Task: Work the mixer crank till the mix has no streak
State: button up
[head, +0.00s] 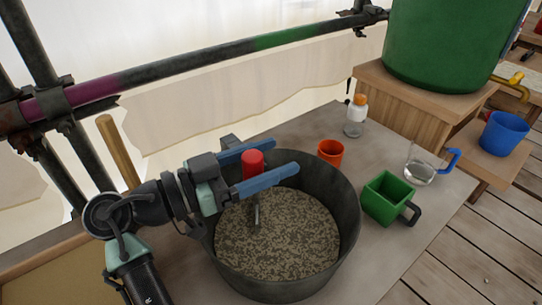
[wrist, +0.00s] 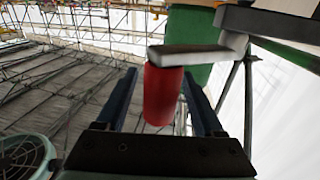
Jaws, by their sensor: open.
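The mixer is a dark round tub (head: 350,215) on a grey table, holding a speckled grey and tan mix (head: 285,230). The mix looks mottled light and dark all over. A red crank handle (head: 253,162) stands over the tub's back left part, with a grey metal shaft (head: 256,212) below it reaching the mix. My gripper (head: 262,163) has its blue fingers open on either side of the red handle. In the wrist view the red handle (wrist: 163,95) stands between the two fingers, with gaps at both sides, under a grey crank arm (wrist: 190,56).
Right of the tub stand an orange cup (head: 331,152), a green square mug (head: 388,198), a clear jug (head: 421,172) with a blue handle and a small bottle (head: 355,115). A large green barrel (head: 445,45) and blue mug (head: 503,133) stand farther right. A scaffold pole (head: 220,52) crosses behind.

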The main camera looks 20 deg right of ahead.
jog(key=v, duration=1.2)
jog(key=shift+a, duration=0.35)
